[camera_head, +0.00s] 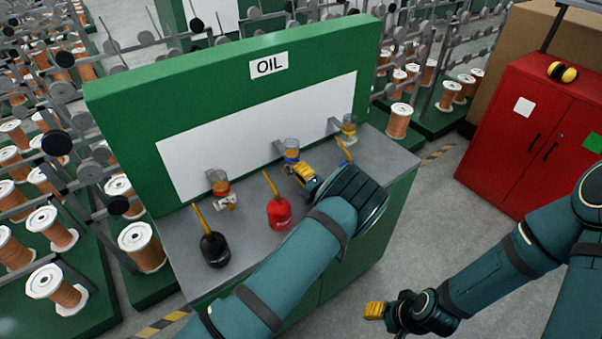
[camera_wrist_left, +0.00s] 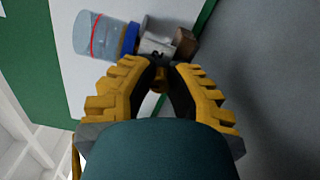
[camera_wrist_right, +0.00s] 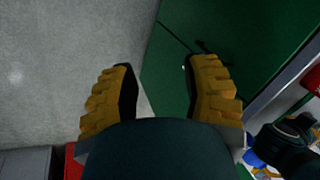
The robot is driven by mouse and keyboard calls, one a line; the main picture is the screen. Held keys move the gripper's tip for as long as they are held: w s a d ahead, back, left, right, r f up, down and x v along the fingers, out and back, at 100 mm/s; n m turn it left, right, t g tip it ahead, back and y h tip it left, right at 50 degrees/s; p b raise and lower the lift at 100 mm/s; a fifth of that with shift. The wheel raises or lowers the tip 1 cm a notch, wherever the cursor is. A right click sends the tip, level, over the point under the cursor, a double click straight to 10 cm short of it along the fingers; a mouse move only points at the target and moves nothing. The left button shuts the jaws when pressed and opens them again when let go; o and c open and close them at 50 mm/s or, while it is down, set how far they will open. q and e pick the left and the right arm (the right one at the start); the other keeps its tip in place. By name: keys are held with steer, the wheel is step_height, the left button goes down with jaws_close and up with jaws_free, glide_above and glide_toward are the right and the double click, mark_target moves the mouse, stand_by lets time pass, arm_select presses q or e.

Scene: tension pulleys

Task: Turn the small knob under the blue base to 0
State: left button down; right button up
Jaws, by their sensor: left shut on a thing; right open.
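The blue base (camera_head: 292,156) is the collar of the middle oiler on the white panel, under a clear cup with amber content. In the left wrist view the blue base (camera_wrist_left: 130,40) sits between the clear cup (camera_wrist_left: 102,35) and a grey metal body (camera_wrist_left: 158,44) marked with a digit that looks like 2. My left gripper (camera_head: 302,172) is at this oiler, shut on the small knob, which its fingers (camera_wrist_left: 172,64) mostly hide. My right gripper (camera_head: 375,311) is low beside the cabinet, open and empty, also in the right wrist view (camera_wrist_right: 164,72).
Black (camera_head: 214,249) and red (camera_head: 279,211) oil cans stand on the grey ledge. A red cabinet (camera_head: 535,130) stands right, with open floor between.

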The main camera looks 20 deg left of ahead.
arm_select(q)
steer(key=n+b, duration=0.1)
steer(key=n, duration=0.3)
steer(key=shift+n+b, duration=0.4)
steer(key=n+b, duration=0.1)
steer(key=n, duration=0.4)
steer(key=shift+r+b, duration=0.1)
steer(key=shift+b, duration=0.2)
steer(key=c, duration=0.9)
jaws_free()
steer(key=shift+d, duration=0.1)
steer(key=v, duration=1.2)
